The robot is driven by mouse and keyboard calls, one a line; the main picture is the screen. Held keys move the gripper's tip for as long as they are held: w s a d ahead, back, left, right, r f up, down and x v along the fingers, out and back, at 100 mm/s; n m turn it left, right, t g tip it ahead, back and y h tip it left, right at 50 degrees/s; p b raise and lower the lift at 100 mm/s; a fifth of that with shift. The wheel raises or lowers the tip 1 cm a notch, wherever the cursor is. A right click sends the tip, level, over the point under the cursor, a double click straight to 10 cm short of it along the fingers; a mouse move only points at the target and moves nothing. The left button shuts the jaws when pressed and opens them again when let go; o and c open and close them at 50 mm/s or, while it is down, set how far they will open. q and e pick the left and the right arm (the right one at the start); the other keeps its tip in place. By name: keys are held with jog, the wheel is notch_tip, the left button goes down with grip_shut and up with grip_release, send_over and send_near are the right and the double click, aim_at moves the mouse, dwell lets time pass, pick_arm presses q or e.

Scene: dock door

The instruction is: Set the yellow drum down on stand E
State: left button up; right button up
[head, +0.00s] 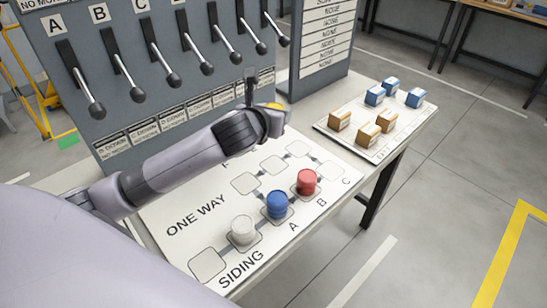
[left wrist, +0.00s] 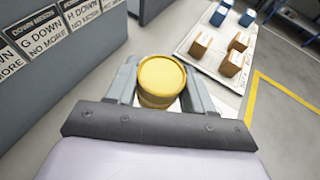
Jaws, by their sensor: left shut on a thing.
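The yellow drum (left wrist: 162,76) is between the two fingers of my left gripper (left wrist: 160,88) in the left wrist view. In the head view only a yellow sliver of the drum (head: 274,106) shows past my left gripper (head: 268,112), above the back of the white board (head: 180,207). The board has several square stands, and an empty row runs along its back. I cannot read a letter E; my arm hides part of the back lettering. My right gripper is not in view.
A white drum (head: 243,230), a blue drum (head: 277,205) by A and a red drum (head: 307,181) by B stand along the front row. The lever panel (head: 120,110) rises behind. A tray (head: 352,141) with orange and blue boxes is at right.

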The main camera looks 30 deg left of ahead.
aim_at(274, 165)
pick_arm(q)
notch_tip(274, 165, down, 12)
jog(key=shift+f+b, duration=0.25)
jog(key=shift+b, duration=0.7)
jog(key=shift+f, duration=0.2)
jog(key=o, duration=1.1)
jog(key=shift+c, duration=0.2)
jog(key=shift+r, duration=0.15)
